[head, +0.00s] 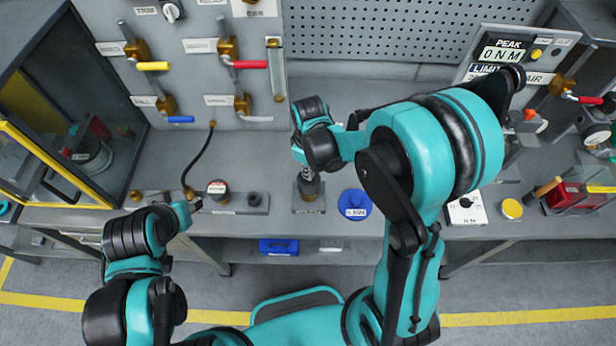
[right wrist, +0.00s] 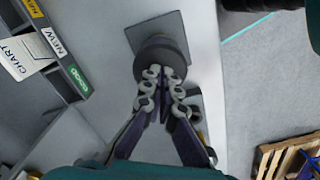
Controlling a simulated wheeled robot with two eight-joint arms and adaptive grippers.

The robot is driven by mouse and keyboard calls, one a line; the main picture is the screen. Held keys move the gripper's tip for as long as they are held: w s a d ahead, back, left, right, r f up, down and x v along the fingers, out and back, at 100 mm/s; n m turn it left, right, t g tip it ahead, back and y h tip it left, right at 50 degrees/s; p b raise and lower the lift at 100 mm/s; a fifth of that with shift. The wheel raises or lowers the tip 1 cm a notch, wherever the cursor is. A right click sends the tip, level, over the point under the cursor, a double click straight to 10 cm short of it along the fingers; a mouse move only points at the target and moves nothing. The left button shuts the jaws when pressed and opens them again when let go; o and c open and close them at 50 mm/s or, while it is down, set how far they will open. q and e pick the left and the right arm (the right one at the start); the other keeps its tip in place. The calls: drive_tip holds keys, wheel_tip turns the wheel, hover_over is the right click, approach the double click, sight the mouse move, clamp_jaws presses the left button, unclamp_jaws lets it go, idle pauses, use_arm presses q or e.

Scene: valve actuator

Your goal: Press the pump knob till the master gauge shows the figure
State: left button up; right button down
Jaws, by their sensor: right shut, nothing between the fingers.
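My right gripper (head: 312,176) points down over a small post on a square base plate (head: 308,205) at the middle of the bench. In the right wrist view its fingers (right wrist: 164,76) are shut, with the tips at a dark round knob (right wrist: 160,52) on a grey square plate (right wrist: 172,27). I cannot tell whether the tips touch the knob or hover over it. My left gripper (head: 193,204) is by the bench's front edge; its jaws are too small to judge. A round device with a pale face (head: 217,187) stands nearby. I cannot tell which thing is the master gauge, and no pressure figure is readable.
A blue round piece (head: 354,204) lies right of the post. A panel with several valve levers (head: 228,60) stands behind. A yellow-framed glass case (head: 60,150) is at left. A "PEAK" display (head: 503,54) is at back right. A hose (head: 203,157) hangs at left.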

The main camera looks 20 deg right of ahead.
drive_tip(key=shift+f+b, duration=2.3)
drive_tip(key=shift+f, duration=0.3)
drive_tip(key=shift+r, duration=0.1)
drive_tip(key=shift+r+p, duration=2.45)
drive_tip(key=shift+r, duration=0.95)
drive_tip(key=shift+f, duration=0.25)
drive_tip(key=shift+f+b, duration=1.4)
drive_tip(key=shift+b, duration=0.1)
drive_tip(key=shift+r+p, duration=1.1)
drive_tip(key=shift+r, duration=0.5)
drive_tip(key=shift+r, duration=0.1)
